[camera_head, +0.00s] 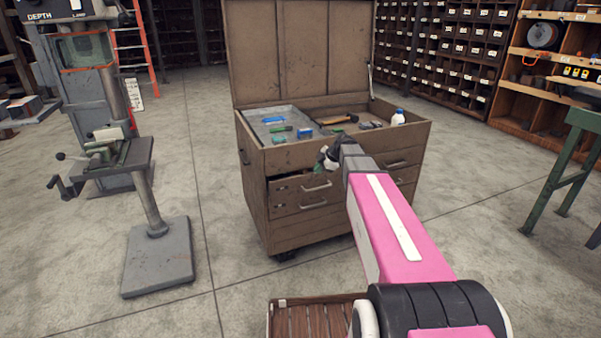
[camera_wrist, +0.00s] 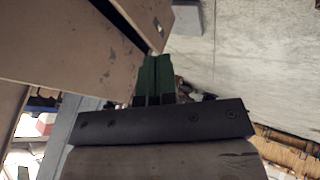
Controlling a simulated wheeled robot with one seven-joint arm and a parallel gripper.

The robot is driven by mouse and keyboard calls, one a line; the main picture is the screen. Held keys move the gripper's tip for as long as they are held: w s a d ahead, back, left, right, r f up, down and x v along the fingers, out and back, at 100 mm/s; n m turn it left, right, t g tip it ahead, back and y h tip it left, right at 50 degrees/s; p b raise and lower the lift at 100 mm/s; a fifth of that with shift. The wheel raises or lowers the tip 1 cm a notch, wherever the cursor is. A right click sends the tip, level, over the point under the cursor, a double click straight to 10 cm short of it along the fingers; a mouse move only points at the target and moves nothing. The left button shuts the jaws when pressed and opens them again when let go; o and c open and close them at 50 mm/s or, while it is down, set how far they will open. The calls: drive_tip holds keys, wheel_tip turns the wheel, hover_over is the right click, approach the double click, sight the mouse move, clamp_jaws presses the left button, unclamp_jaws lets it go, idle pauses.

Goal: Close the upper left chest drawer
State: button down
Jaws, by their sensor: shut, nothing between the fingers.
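The brown tool chest (camera_head: 256,199) stands ahead with its lid up. Its upper left drawer (camera_head: 290,190) appears pulled out a little, with a dark gap above its front and a metal handle on it. My gripper (camera_head: 327,158) is above and close to that drawer, partly hidden by my own arm. In the wrist view my gripper (camera_wrist: 156,72) shows its green fingers shut together with nothing between them. Their tips are beside the corner of a brown chest panel (camera_wrist: 90,40); I cannot tell whether they touch.
The chest's top tray (camera_head: 262,117) holds several small tools and a white bottle (camera_head: 398,117). A drill press (camera_head: 150,262) stands on the left and a green bench (camera_head: 572,160) on the right. Shelves line the back. Floor beside the chest is clear.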

drive_tip(key=x, duration=0.3)
drive_tip(key=w+x, duration=0.1)
drive_tip(key=x, duration=0.3)
drive_tip(key=w+r+x, duration=0.1)
drive_tip(key=x, duration=0.3)
drive_tip(key=shift+w+a+f, duration=0.1)
drive_tip(key=shift+w+a, duration=0.1)
drive_tip(key=shift+w, duration=0.05)
drive_tip(key=shift+w+a, duration=0.2)
drive_tip(key=shift+w, duration=0.35)
